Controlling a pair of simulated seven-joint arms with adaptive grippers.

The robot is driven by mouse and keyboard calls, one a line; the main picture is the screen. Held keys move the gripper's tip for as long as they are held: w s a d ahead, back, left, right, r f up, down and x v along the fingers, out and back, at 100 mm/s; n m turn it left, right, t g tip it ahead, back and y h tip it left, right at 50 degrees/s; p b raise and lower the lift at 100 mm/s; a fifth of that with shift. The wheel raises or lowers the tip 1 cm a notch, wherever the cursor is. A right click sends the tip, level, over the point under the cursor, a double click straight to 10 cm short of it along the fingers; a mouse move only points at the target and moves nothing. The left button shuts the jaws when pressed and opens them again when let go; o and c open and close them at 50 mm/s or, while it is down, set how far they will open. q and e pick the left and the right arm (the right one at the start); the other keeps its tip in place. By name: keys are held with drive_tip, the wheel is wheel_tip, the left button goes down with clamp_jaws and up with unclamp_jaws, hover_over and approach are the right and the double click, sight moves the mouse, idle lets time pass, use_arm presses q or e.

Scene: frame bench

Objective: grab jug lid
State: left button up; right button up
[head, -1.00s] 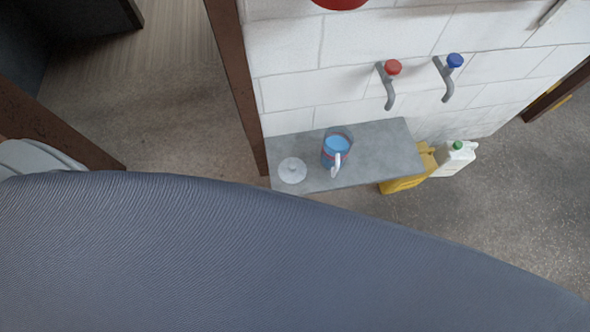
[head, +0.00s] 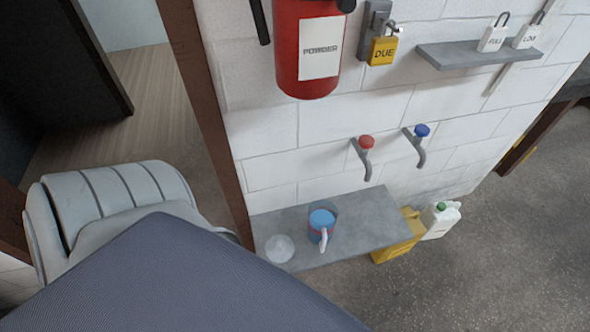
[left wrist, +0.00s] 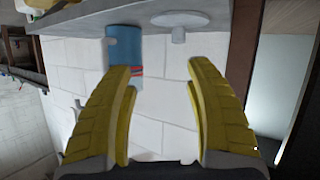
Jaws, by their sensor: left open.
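The jug lid (head: 279,248) is a pale, round disc with a small knob, lying on the left end of the low grey shelf (head: 372,222). The blue jug (head: 321,222), with a red band and a white handle, stands just to its right. In the left wrist view, which looks upside down, the lid (left wrist: 180,20) and the jug (left wrist: 122,45) show at the top. My left gripper (left wrist: 164,68) has its yellow fingers spread with nothing between them, apart from the lid. It does not show in the head view. My right gripper is in neither view.
Red (head: 367,142) and blue (head: 422,130) taps stick out of the white block wall above the shelf. A red extinguisher (head: 305,50) hangs higher up. A brown post (head: 205,110) stands left of the shelf. Yellow (head: 398,240) and white (head: 440,220) containers stand at its right.

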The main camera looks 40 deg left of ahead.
use_arm(q)
drive_tip(key=shift+g+y, duration=0.3)
drive_tip(key=shift+y, duration=0.4)
drive_tip(key=x, duration=0.4)
drive_tip(key=s+a+x, duration=0.1)
drive_tip(key=x, duration=0.2)
drive_tip(key=a+x, duration=0.1)
drive_tip(key=x, duration=0.3)
drive_tip(key=shift+w+a, duration=0.1)
drive_tip(key=shift+a, duration=0.1)
drive_tip(key=shift+r+x, duration=0.15)
drive_tip(key=shift+x, duration=0.85)
drive_tip(key=shift+r+x, duration=0.1)
drive_tip(key=shift+x, duration=2)
clamp_jaws()
